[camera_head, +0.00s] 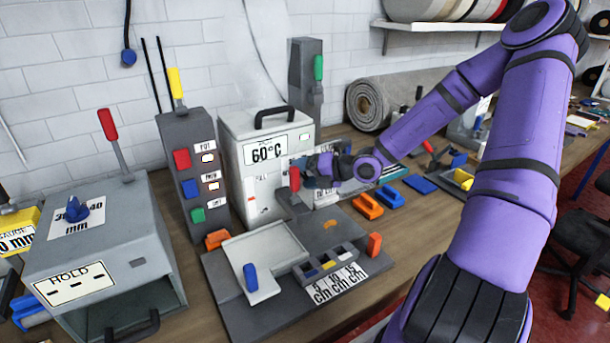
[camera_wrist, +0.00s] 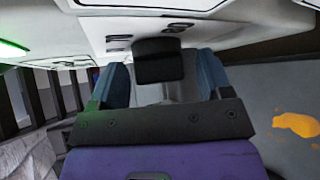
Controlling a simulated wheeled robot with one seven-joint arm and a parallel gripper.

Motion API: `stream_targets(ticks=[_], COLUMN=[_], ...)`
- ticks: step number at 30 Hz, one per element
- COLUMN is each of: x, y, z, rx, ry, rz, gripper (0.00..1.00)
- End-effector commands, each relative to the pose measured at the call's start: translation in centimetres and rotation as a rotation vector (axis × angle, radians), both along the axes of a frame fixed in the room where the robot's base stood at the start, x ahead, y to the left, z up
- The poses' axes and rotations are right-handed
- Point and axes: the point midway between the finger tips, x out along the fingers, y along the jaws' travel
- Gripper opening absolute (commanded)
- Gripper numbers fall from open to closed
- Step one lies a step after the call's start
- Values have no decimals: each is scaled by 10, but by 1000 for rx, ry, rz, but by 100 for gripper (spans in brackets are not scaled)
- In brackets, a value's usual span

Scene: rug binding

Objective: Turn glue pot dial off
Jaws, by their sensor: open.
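In the wrist view the pot's white front (camera_wrist: 215,22) fills the top. A dark block that looks like the dial (camera_wrist: 158,62) stands out from it, between the two blue fingers of my gripper (camera_wrist: 162,76). The fingers are open, with gaps visible on both sides of the block. The dial's setting cannot be read.
A red-handled lever (camera_head: 294,179) stands close by my gripper's left. A grey post with red, blue and green buttons (camera_head: 194,172) is left of the pot. A grey plate (camera_head: 235,300) lies in front. Orange and blue clamps (camera_head: 367,206) lie to the right.

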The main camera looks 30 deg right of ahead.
Motion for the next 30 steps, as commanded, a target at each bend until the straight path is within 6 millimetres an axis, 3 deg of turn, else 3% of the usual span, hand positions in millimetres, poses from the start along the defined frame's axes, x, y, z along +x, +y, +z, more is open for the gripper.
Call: stream_targets(ticks=[6,12,13,30], x=[0,0,0,0], y=[0,0,0,1], z=[0,0,0,1], rx=[0,0,0,-145], ry=[0,0,0,0], rz=[0,0,0,3], gripper=[72,26,23,23])
